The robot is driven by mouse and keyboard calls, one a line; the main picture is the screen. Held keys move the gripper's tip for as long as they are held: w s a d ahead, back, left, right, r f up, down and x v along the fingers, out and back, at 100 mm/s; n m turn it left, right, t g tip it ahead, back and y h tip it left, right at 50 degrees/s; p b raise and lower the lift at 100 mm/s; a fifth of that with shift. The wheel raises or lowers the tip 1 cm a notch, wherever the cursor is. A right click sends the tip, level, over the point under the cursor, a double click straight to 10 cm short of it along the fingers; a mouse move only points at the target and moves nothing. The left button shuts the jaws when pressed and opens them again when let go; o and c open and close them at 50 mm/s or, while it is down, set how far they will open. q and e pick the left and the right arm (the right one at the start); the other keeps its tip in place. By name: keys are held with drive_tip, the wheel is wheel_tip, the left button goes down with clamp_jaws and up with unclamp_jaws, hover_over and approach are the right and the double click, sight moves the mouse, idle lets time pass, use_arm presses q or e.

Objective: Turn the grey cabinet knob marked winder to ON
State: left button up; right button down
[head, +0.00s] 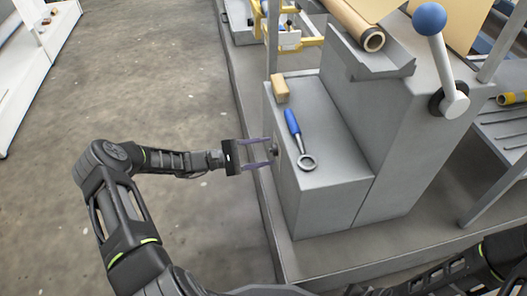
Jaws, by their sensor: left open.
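The grey cabinet (325,200) stands right of centre, with its narrow side face turned to the left. A small dark knob (274,147) shows on that face, near its top edge; its marking and setting are too small to read. My left gripper (269,152) reaches in from the left at the knob's height. Its two purple fingers are open, one above and one below the knob in the picture. I cannot tell whether they touch it. My right arm shows at the lower right, but its gripper is out of view.
A blue-handled ring wrench (294,128) and a tan block (280,89) lie on the cabinet top. A lever with a blue ball (429,18) rises behind, beside a brown roll (357,27). The concrete floor (165,80) to the left is clear.

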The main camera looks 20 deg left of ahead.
use_arm(q)
drive_tip(key=p+v, duration=0.2)
drive_tip(key=v, duration=0.5)
drive_tip(key=shift+s+a, duration=0.3)
idle(0.3)
